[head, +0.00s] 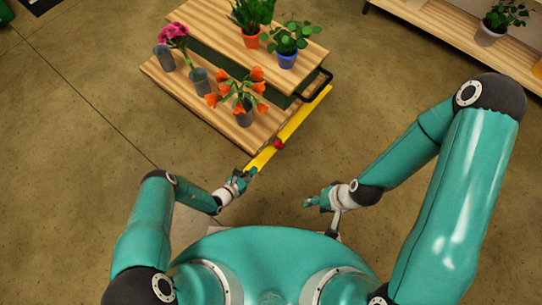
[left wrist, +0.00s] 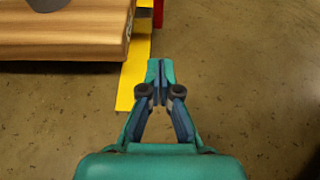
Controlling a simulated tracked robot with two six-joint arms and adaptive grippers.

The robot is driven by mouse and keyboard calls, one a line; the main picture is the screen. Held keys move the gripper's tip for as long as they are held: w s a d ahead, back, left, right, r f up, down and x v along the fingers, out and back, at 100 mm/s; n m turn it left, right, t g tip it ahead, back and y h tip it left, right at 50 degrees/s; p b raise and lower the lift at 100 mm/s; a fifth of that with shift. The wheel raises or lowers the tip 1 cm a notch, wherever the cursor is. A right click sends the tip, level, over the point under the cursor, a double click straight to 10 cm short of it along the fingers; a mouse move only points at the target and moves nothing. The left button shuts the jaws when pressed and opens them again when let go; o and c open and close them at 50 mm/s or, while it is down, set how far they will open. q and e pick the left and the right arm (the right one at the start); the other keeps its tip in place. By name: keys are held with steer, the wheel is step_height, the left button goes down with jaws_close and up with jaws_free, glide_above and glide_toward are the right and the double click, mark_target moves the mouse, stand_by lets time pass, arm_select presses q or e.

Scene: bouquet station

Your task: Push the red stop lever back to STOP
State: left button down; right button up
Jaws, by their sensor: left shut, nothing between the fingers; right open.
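The red stop lever (head: 278,144) shows as a small red knob by the yellow strip (head: 312,107) along the right side of the wooden station. A red part (left wrist: 158,14) shows at the top edge of the left wrist view, mostly cut off; its markings cannot be read. My left gripper (head: 248,173) is shut and empty at the near end of the yellow strip, short of the red knob. Its closed fingertips (left wrist: 160,64) appear over or beside the strip, apart from the red part. My right gripper (head: 308,203) is open, to the right of and nearer than the lever.
The two-level wooden station (head: 190,86) carries orange flowers (head: 240,90), pink flowers (head: 173,32) in grey vases and potted plants (head: 290,38). A black handle (head: 325,85) sits on its right side. A wooden shelf (head: 450,34) stands at upper right. The floor between is clear.

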mark_target(279, 145)
arm_select(q)
steer(key=r+b+x, duration=0.1)
steer(key=b+x, duration=0.1)
steer(key=x, duration=0.4)
steer(key=w+r+b+x, duration=0.1)
steer(key=b+x, duration=0.2)
steer(key=x, duration=0.3)
steer(key=shift+w+d+r+b, duration=0.25)
steer(key=shift+d+b, duration=0.05)
steer(key=shift+d, duration=0.25)
